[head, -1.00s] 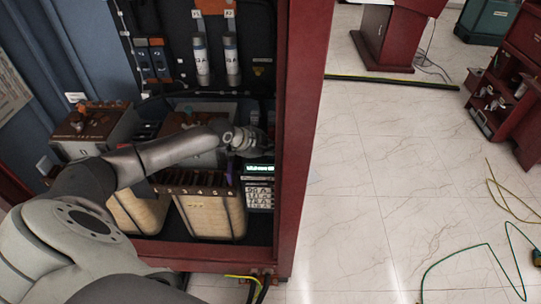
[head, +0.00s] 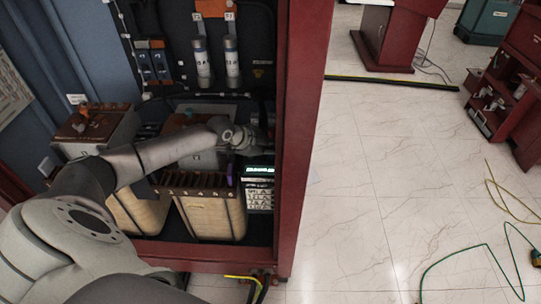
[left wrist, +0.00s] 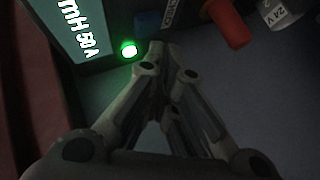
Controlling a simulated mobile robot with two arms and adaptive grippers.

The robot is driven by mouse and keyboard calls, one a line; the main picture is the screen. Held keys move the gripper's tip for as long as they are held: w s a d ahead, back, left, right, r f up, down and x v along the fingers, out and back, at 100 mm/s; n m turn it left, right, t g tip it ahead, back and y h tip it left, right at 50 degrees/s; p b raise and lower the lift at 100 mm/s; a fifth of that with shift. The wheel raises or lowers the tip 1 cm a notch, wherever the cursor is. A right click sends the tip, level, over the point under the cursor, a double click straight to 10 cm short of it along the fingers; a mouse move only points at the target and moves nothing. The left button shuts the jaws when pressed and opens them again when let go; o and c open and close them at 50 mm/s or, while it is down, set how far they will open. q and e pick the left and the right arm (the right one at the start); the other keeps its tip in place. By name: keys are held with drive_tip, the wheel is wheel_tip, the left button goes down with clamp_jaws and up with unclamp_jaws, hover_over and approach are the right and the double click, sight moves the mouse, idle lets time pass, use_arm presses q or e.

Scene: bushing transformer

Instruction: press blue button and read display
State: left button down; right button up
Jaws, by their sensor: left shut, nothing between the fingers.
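The meter with a lit display (head: 258,170) stands low at the right side of the cabinet in the head view, with a keypad below the display. In the left wrist view its glowing display (left wrist: 82,28) shows large white characters that look like "mH 58 A", tilted and cut by the frame edge. A round green light (left wrist: 128,49) glows beside it. A dark blue button-like part (left wrist: 147,22) sits just beyond my fingertips; I cannot tell if they touch it. My left gripper (left wrist: 160,47) is shut and empty. It also shows, dark, above the meter in the head view (head: 258,141). My right gripper is not in view.
The red cabinet post (head: 303,130) stands close on the right of my left gripper. A red cylinder (left wrist: 228,25) is near the fingers. The tiled floor right of the cabinet is mostly clear, with loose cables.

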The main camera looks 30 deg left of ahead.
sight(272, 159)
use_arm(q)
drive_tip(key=shift+r+p, duration=1.9)
drive_tip(key=shift+r, duration=0.65)
drive_tip(key=shift+f, duration=0.1)
